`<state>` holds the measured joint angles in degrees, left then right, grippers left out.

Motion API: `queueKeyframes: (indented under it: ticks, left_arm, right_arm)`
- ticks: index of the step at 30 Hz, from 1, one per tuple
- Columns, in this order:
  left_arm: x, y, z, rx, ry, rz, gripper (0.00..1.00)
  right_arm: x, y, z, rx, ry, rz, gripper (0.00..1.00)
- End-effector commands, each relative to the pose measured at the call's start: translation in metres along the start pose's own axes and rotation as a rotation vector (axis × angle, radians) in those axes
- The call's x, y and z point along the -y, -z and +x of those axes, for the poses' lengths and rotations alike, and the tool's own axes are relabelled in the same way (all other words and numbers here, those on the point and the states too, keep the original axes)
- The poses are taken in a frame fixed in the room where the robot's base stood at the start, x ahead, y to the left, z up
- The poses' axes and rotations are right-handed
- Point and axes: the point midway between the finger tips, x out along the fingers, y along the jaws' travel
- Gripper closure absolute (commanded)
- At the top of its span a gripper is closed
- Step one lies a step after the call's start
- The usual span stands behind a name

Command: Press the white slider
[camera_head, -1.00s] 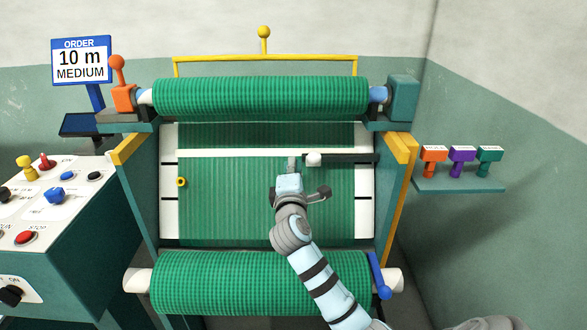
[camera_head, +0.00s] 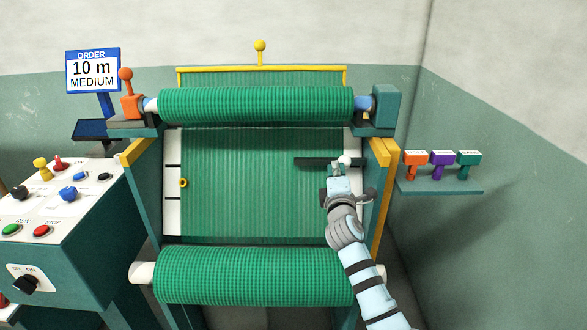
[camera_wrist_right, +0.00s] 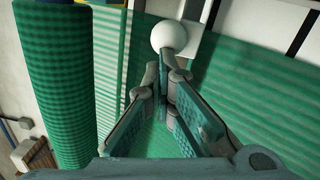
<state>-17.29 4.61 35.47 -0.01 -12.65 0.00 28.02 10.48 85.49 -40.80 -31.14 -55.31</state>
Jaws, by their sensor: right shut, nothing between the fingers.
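The white slider is a round white knob (camera_head: 345,159) near the right end of a dark horizontal rail (camera_head: 312,161) across the green netting. It shows in the right wrist view as a white ball (camera_wrist_right: 168,38) just beyond the fingertips. My right gripper (camera_head: 335,168) is shut and empty, just left of and below the knob in the head view. In the wrist view its fingertips (camera_wrist_right: 160,62) meet at the ball's lower edge; I cannot tell whether they touch it. My left gripper is not in view.
Netting rolls lie above (camera_head: 256,104) and below (camera_head: 256,275) the flat netting. A control desk (camera_head: 60,210) with several buttons stands at left. A shelf (camera_head: 440,192) with three coloured handles is on the right wall. A yellow bar (camera_head: 262,69) runs above the upper roll.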

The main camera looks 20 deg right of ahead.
Motion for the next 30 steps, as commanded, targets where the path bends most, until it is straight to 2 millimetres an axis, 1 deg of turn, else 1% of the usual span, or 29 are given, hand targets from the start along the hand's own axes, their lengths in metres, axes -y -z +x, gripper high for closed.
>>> queueKeyframes:
  ticks: [1, 5, 8, 11, 13, 18, 21, 25, 30]
  left_arm:
    - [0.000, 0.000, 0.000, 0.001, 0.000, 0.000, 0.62]
    - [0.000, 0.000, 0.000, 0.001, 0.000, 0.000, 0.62]
    - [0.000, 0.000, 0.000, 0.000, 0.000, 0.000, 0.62]
    - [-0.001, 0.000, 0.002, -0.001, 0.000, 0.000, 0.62]
    - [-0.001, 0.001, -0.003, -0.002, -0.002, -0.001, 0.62]
    - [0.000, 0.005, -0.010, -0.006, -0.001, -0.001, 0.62]
    - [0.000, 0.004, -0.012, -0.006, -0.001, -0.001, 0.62]
    - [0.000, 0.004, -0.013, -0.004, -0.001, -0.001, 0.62]
    - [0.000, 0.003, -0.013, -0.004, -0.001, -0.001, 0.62]
  right_arm:
    - [-0.005, -0.001, 0.001, 0.001, -0.010, -0.001, 1.00]
    - [-0.006, 0.004, -0.002, 0.001, -0.012, 0.001, 1.00]
    - [-0.007, 0.016, -0.009, 0.002, -0.013, 0.004, 1.00]
    - [-0.009, 0.032, -0.020, 0.007, -0.015, 0.006, 1.00]
    - [-0.009, 0.030, -0.037, 0.009, -0.013, 0.003, 1.00]
    - [-0.009, 0.029, -0.079, 0.011, -0.010, 0.004, 1.00]
    - [-0.008, 0.029, -0.099, 0.013, -0.010, 0.004, 1.00]
    - [-0.008, 0.030, -0.115, 0.011, -0.010, 0.003, 1.00]
    - [-0.008, 0.031, -0.120, 0.010, -0.011, 0.003, 1.00]
